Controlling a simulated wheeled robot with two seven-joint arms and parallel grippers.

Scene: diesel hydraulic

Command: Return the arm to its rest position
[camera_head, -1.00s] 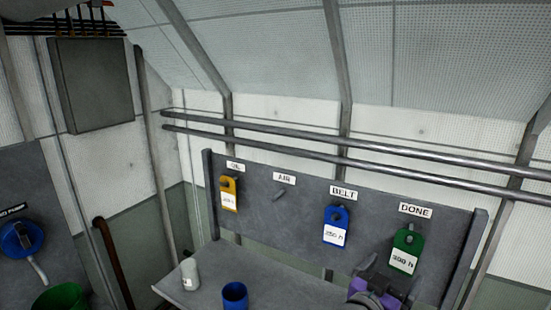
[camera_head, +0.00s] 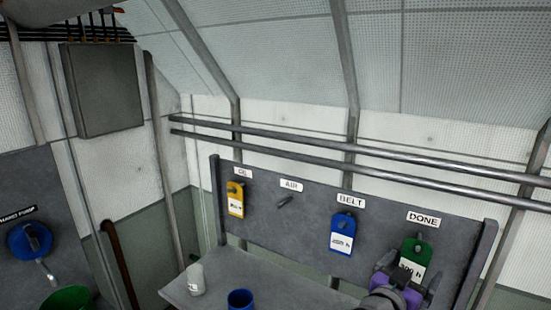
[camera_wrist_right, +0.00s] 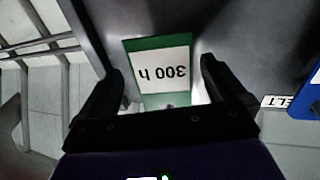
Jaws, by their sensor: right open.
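My right gripper (camera_head: 408,277) is at the lower right of the head view, in front of the green tag (camera_head: 417,249) under the DONE label. The green tag hangs on the board, and my gripper covers part of its white label. In the right wrist view my right gripper (camera_wrist_right: 160,88) is open, with its two fingers apart. The green tag (camera_wrist_right: 186,42), reading "300 h" upside down, shows beyond and between the fingers; I see no finger closed on it. My left gripper is not in view.
A yellow tag (camera_head: 235,199) hangs under OIL and a blue tag (camera_head: 342,233) under BELT. The AIR peg (camera_head: 285,202) is bare. A white cup (camera_head: 196,279) and a blue cup (camera_head: 240,299) stand on the shelf (camera_head: 262,276) below the board (camera_head: 300,235).

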